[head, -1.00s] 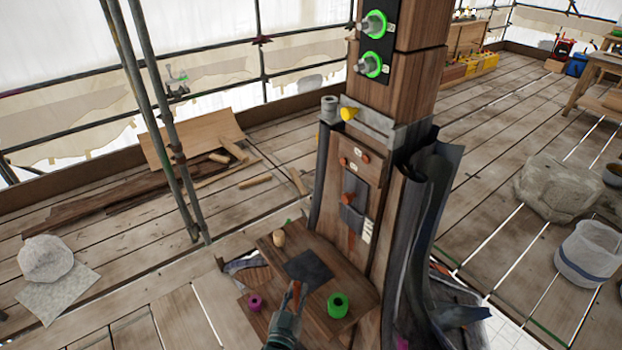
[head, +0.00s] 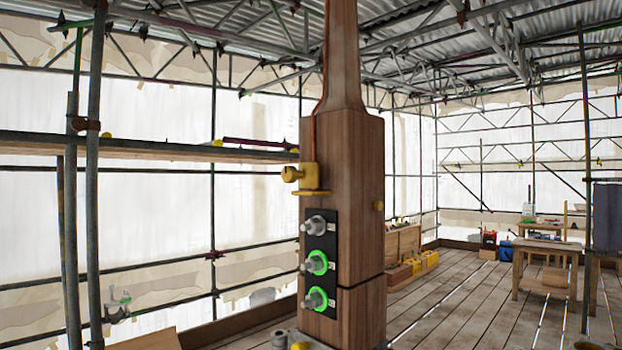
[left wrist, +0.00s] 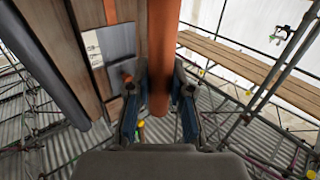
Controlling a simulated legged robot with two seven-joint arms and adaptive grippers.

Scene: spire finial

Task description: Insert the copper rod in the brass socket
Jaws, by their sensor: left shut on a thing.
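The copper rod (left wrist: 163,55) runs between the two fingers of my left gripper (left wrist: 160,108) in the left wrist view; the gripper is shut on it. One rod end shows near the fingertips; the other leaves the top of the picture. A brass fitting on a small bracket, apparently the brass socket (head: 292,174), sits on the left side of the wooden post (head: 348,150) in the head view. A thin copper-coloured line (head: 315,125) runs up the post above it. Neither gripper shows in the head view, and my right gripper is in no view.
Below the socket, a black plate (head: 319,262) carries grey fittings, two with green rings. Scaffold poles (head: 95,180) and a plank shelf (head: 150,148) stand at left. A workbench (head: 545,265) and open plank floor lie at right.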

